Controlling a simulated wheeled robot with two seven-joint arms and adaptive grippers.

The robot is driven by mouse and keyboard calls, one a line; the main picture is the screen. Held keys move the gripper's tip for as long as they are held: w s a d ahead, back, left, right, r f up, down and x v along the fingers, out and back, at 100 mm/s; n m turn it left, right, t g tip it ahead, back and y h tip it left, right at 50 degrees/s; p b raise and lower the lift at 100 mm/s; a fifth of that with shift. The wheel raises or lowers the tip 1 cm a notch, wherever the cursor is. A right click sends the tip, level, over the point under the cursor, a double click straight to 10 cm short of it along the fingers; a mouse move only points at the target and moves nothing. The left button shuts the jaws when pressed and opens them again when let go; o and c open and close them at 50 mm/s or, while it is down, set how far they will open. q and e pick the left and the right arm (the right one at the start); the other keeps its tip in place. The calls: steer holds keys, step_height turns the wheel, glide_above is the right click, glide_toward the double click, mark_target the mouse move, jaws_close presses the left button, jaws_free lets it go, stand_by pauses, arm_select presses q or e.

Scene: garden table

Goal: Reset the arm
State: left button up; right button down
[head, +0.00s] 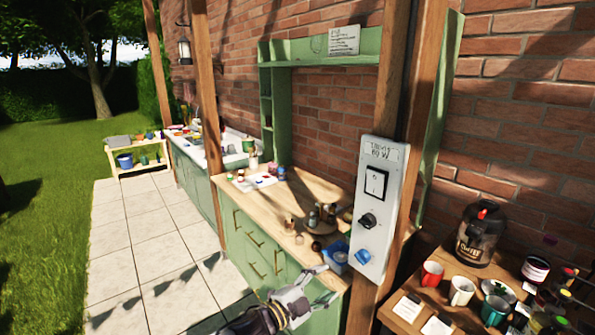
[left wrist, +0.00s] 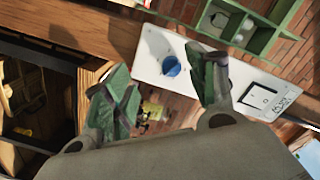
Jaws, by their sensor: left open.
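My left gripper (head: 312,287) comes in low at the centre of the head view, in front of the green cabinet and left of the wooden post. In the left wrist view its two green-padded fingers (left wrist: 160,85) stand wide apart with nothing between them. A white control panel (head: 380,208) with a rocker switch, a black knob and a blue knob (head: 362,256) is fixed to the post. The panel (left wrist: 205,68) and blue knob (left wrist: 171,66) show beyond the fingers in the left wrist view, apart from them. My right gripper is not in view.
A wooden counter (head: 300,192) on green drawers holds small jars and a blue container (head: 337,256). At right, a wooden table (head: 430,300) carries mugs, cards and a dark jar (head: 480,235). Paving (head: 140,250) lies open at left.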

arm_select(q)
steer(key=w+a+f+n+t+y, duration=0.1)
steer(key=w+a+f+n+y, duration=0.3)
steer(key=w+a+f, duration=0.6)
steer(key=w+a+f+n+t+y, duration=0.1)
steer(key=w+a+f+n+y, duration=0.25)
steer(key=w+a+f, duration=0.6)
steer(key=s+a+f+n+g+y, duration=0.1)
steer(key=s+a+f+n+y, duration=0.2)
steer(key=a+f, duration=0.55)
steer(key=s+a+f+n+g+y, duration=0.1)
steer(key=s+a+f+n+y, duration=0.1)
steer(key=s+a+f, duration=0.5)
steer(key=s+a+f+n+g+y, duration=0.1)
steer(key=s+a+f+n+g, duration=0.15)
steer(key=s+f, duration=0.95)
steer(key=s+a+f+n+g+y, duration=0.1)
steer(key=s+a+f+n+g, duration=0.2)
steer(key=s+f, duration=0.9)
steer(key=s+d+f+g, duration=0.1)
steer(key=s+d+f, duration=0.1)
steer(key=s, duration=0.9)
steer(key=s+d+f+g, duration=0.2)
steer(key=s+f, duration=0.2)
steer(key=s, duration=0.8)
steer(key=s+d+f+g+h, duration=0.1)
steer(key=s+d+f, duration=0.2)
steer(key=s, duration=0.9)
steer(key=shift+g, duration=0.35)
